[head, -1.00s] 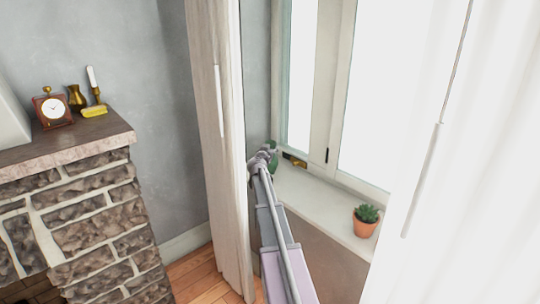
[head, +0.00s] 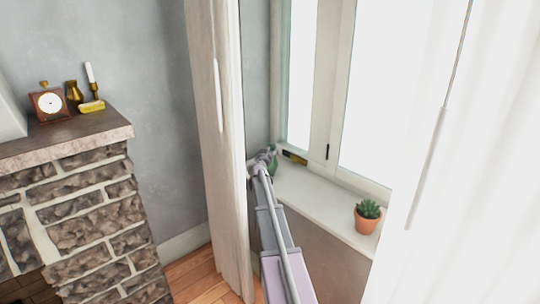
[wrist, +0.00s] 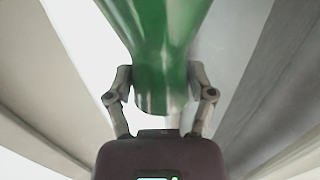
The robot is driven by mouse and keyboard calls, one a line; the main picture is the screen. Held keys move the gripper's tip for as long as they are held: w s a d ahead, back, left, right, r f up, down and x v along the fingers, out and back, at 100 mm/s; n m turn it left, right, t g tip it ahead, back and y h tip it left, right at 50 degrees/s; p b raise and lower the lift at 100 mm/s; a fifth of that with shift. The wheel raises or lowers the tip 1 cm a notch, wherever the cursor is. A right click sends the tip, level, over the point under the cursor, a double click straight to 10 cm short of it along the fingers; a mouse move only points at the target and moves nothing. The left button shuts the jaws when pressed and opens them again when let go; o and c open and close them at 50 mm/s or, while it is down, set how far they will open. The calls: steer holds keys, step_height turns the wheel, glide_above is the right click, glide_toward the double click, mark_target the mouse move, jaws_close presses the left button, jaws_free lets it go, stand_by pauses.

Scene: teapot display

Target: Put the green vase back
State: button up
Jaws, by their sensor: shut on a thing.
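The green vase (wrist: 160,45) fills the upper middle of the wrist view, glossy, with its narrow part between my fingers. My gripper (wrist: 160,76) is shut on it, with one finger at each side. In the head view my gripper (head: 265,157) is at the far left end of the window sill, beside the curtain. Only a small green part of the vase (head: 273,166) shows there, the rest hidden behind my gripper. I cannot tell whether the vase touches the sill.
The white window sill (head: 318,197) holds a potted succulent (head: 367,217) at the right and a small yellow and black object (head: 294,158) near my gripper. Pale curtains (head: 222,130) hang at both sides. A stone mantel (head: 60,145) at left bears a clock (head: 48,104) and brass items.

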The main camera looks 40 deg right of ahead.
steer(key=shift+f, duration=0.15)
steer(key=shift+f, duration=0.1)
steer(key=o, duration=1.3)
steer(key=shift+a+r, duration=0.1)
steer(key=shift+r, duration=0.1)
steer(key=v, duration=1.2)
steer(key=shift+p, duration=0.3)
